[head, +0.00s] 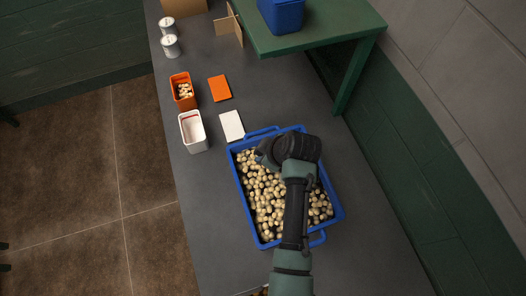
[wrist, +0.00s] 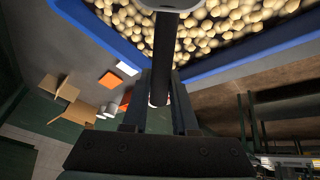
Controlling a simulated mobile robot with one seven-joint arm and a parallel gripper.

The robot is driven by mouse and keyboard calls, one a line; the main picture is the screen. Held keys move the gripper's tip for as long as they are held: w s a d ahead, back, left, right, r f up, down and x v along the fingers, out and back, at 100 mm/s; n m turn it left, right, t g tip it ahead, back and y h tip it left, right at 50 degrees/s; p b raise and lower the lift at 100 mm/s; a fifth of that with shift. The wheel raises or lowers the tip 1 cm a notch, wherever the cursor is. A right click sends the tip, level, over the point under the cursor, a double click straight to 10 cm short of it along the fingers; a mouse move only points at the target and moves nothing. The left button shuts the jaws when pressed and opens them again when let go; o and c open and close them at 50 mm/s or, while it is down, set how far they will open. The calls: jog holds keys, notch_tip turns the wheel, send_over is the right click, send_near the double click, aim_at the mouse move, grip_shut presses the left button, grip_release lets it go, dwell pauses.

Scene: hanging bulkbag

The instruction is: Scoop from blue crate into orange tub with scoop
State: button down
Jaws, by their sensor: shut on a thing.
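The blue crate (head: 243,200) stands on the grey bench and holds many pale, rounded pieces (head: 268,205). My gripper (head: 266,154) is over the back part of the crate. In the wrist view my gripper (wrist: 160,108) is shut on the dark handle of the scoop (wrist: 166,48). The light end of the scoop is at the top edge of that view, against the pieces; its load cannot be seen. My arm hides the scoop in the head view. The orange tub (head: 187,104) stands left of and behind the crate, with some pieces inside.
A white tub (head: 195,146) with a red line inside stands between the orange tub and the crate. An orange lid (head: 219,88) and a white lid (head: 232,126) lie flat beside them. Cans (head: 170,46) stand farther back. A green raised shelf (head: 330,22) bears a blue bin (head: 284,18).

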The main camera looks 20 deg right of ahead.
jog(key=shift+s+d+f+b, duration=0.3)
jog(key=shift+f+b, duration=0.35)
jog(key=shift+f, duration=0.25)
jog(key=shift+s+d+f+b, duration=0.25)
jog(key=shift+d+f+b, duration=0.1)
jog(key=shift+f+b, duration=0.45)
jog(key=shift+s+d+f+b, duration=0.3)
jog(key=shift+f+b, duration=0.2)
jog(key=shift+f, duration=0.5)
